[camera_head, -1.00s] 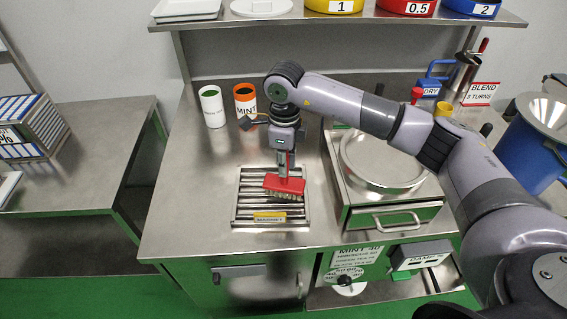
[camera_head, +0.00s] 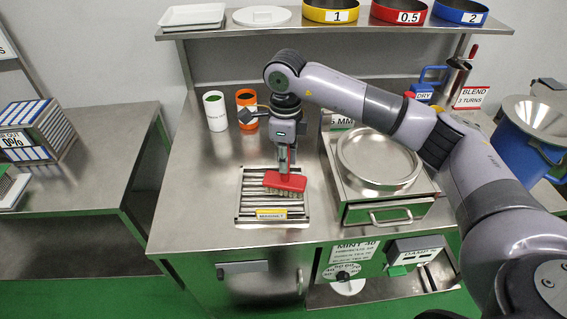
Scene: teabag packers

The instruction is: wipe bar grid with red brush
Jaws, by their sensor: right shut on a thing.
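The red brush (camera_head: 285,182) has a red block with pale bristles below. It is over the upper right part of the bar grid (camera_head: 244,209), a metal frame of parallel bars set in the counter, with a yellow label at its front edge. The bristles look to be at the bars, though contact cannot be told. My right gripper (camera_head: 284,165) points down and is shut on the brush's handle, which it mostly hides. My left gripper is not in view.
White (camera_head: 215,111) and orange (camera_head: 247,108) canisters stand behind the grid. A round steel pan (camera_head: 378,160) on a drawer unit (camera_head: 375,214) stands close on the right. The counter left of the grid (camera_head: 190,190) is clear.

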